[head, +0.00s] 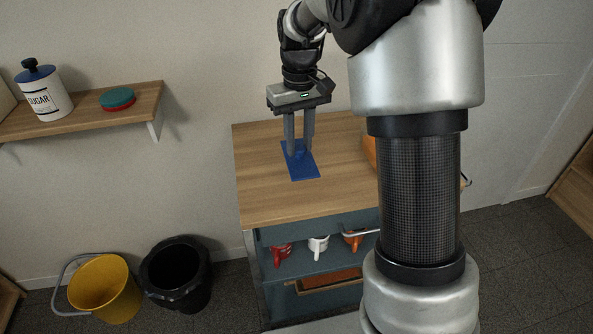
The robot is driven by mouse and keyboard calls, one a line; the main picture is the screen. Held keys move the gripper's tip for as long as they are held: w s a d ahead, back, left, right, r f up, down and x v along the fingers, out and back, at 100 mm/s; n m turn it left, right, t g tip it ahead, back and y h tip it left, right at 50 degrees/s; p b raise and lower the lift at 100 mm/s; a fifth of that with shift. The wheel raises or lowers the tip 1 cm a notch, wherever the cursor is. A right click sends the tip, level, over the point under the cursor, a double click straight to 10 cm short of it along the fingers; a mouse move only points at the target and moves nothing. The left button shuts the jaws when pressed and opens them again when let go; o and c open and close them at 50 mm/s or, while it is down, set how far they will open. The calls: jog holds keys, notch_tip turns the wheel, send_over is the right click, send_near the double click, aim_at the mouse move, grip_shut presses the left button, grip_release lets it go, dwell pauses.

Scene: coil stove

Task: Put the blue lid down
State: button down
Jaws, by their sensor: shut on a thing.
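The blue lid (303,168) is a flat rectangular blue piece over the left part of the wooden counter top (268,205). My gripper (298,150) points down from above and is shut on the blue lid near its far end. The lid looks level and at or very near the counter surface. I cannot tell whether it touches the wood. The fingers hide part of the lid.
My arm hides the counter's right side and most of an orange thing (369,152) there. Bare wood lies left of and in front of the lid. Mugs (318,245) stand on the shelf below. A wall shelf (75,115) holds a sugar jar (46,92). Buckets (105,288) stand at lower left.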

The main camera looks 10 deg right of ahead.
aim_at(299, 157)
notch_tip(299, 157, down, 7)
jog(key=shift+r+b, duration=0.1)
jog(key=shift+b, duration=0.5)
jog(key=shift+f, duration=0.2)
jog(key=c, duration=1.4)
grip_release()
jog(key=shift+c, duration=0.2)
